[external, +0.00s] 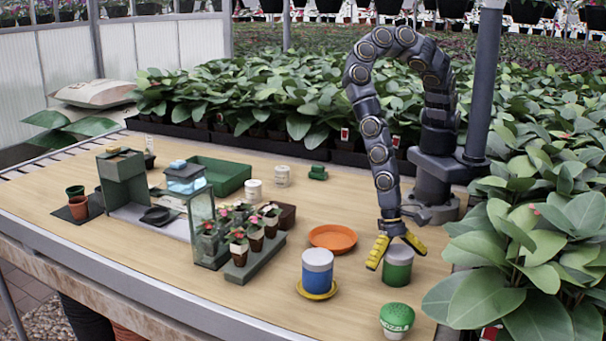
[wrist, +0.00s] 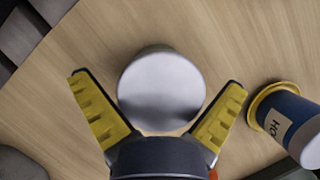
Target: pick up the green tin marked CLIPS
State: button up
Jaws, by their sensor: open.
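A green tin (external: 397,272) with a pale grey lid stands upright near the table's right side in the external view. No label is readable on it. In the wrist view its round silver lid (wrist: 160,88) fills the middle and hides its side. My gripper (external: 397,255) points down over the tin with its yellow fingers spread. In the wrist view my gripper (wrist: 158,84) is open, one finger on either side of the lid, with nothing held. I cannot tell whether the fingers touch the tin.
A blue tin (external: 317,273) stands on a yellow saucer (external: 317,294) to the left. An orange dish (external: 333,238) lies behind. A green-topped pot (external: 397,316) stands in front. Potted flowers on a block (external: 256,260) stand farther left. Large leaves (external: 500,270) crowd the right edge.

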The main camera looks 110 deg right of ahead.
aim_at(400, 251)
jog(key=c, duration=1.1)
jog(key=shift+r, duration=0.1)
jog(key=shift+r, duration=4.9)
